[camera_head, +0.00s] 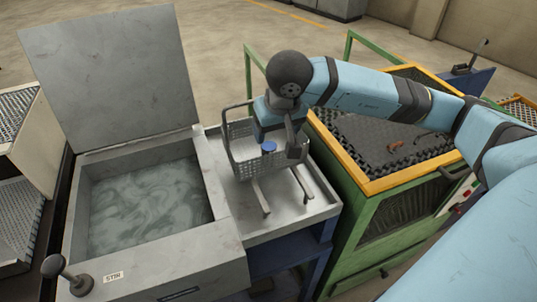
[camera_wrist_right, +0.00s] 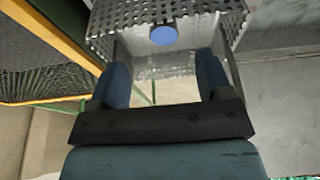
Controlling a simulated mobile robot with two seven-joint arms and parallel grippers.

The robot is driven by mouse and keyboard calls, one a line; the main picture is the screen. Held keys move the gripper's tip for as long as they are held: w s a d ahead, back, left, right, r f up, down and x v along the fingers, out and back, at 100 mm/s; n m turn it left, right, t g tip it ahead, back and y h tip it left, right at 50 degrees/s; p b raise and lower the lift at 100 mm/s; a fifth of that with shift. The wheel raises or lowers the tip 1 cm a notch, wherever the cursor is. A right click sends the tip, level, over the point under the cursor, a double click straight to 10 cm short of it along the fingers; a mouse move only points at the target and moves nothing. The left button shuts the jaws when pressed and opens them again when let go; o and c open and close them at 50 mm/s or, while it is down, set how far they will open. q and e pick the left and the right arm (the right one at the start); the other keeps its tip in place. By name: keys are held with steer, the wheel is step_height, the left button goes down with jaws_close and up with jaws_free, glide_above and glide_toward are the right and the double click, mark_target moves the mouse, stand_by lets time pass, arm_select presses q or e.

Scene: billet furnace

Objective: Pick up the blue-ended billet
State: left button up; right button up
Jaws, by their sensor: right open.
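The blue-ended billet shows as a round blue end (camera_head: 268,146) inside a wire-mesh basket (camera_head: 244,158) on a metal tray. In the right wrist view its blue end (camera_wrist_right: 163,35) lies just ahead of the gripper, roughly midway between the fingers, against the perforated basket (camera_wrist_right: 205,20). My right gripper (camera_head: 277,143) is open at the basket, its fingers either side of the blue end in the picture. I cannot tell whether the fingers touch the billet. The billet's body is hidden. My left gripper is not in view.
A tank (camera_head: 225,205) of cloudy liquid with a raised lid (camera_head: 110,75) stands left of the tray (camera_head: 315,190). A green-framed bin with an orange rim (camera_head: 345,155) stands at the right, with small brown pieces on its dark mesh top. Long basket handles extend toward the tray's front.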

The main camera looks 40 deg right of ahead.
mark_target(269, 146)
steer(key=x, duration=0.7)
steer(key=shift+w+a+f, duration=0.1)
steer(key=shift+w, duration=0.35)
steer(key=shift+c, duration=0.5)
steer(key=c, duration=1.1)
jaws_close()
